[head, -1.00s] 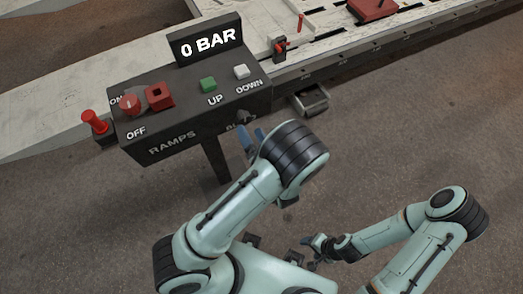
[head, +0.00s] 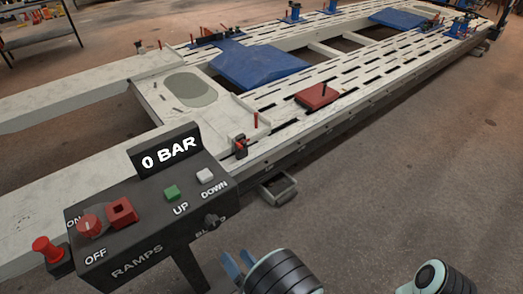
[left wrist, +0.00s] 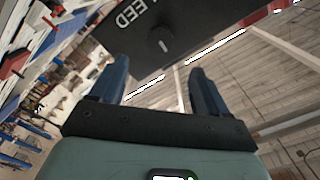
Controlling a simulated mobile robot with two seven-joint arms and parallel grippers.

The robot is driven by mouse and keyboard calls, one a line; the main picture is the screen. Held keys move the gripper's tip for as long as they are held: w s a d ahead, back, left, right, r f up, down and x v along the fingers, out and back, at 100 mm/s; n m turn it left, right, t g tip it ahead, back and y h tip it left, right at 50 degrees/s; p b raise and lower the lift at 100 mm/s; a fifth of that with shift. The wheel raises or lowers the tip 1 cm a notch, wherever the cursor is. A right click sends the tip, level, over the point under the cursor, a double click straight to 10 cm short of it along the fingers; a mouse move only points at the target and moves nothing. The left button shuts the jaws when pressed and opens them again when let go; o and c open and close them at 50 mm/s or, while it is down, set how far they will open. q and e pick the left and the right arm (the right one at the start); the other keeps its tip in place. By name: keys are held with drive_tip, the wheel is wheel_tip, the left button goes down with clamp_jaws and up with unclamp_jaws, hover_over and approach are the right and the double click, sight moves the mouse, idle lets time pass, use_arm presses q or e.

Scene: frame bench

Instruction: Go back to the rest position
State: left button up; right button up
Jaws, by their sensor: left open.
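My left gripper (head: 239,262) shows at the bottom of the head view, its blue fingers open and empty. It is below and to the right of the dark control box (head: 140,225), apart from the bleed knob (head: 211,220). In the left wrist view the two fingers (left wrist: 158,82) stand apart with nothing between them. The knob (left wrist: 160,40) and part of the word BLEED show beyond the fingertips. Only a rounded joint of my right arm shows at the lower right of the head view; the right gripper is out of view.
The box's sign (head: 167,150) reads 0 BAR. The box carries a red dial (head: 89,226), green UP button (head: 172,192), white DOWN button (head: 205,175) and red plunger (head: 47,250). A pale frame bench (head: 290,110) stretches behind. Floor at right is clear.

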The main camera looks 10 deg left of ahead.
use_arm(q)
drive_tip(key=s+a+f+g+h, duration=0.1)
drive_tip(key=f+g+h, duration=0.15)
drive_tip(key=f, duration=0.45)
drive_tip(key=s+a+f+n+g+h, duration=0.15)
drive_tip(key=f+h, duration=0.25)
drive_tip(key=f, duration=0.4)
drive_tip(key=a+f+g+h, duration=0.1)
drive_tip(key=f+g+h, duration=0.15)
drive_tip(key=f, duration=0.45)
drive_tip(key=s+d+f+n+g+h, duration=0.1)
drive_tip(key=s+d+f+g+h, duration=0.1)
drive_tip(key=s, duration=0.5)
drive_tip(key=s+d+f+n+g+h, duration=0.1)
drive_tip(key=s+d+f+g+h, duration=0.1)
drive_tip(key=s+h, duration=0.4)
drive_tip(key=shift+s+f+g, duration=0.7)
drive_tip(key=shift+g, duration=0.35)
drive_tip(key=c, duration=0.6)
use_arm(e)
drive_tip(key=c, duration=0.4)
use_arm(q)
drive_tip(key=shift+s, duration=0.1)
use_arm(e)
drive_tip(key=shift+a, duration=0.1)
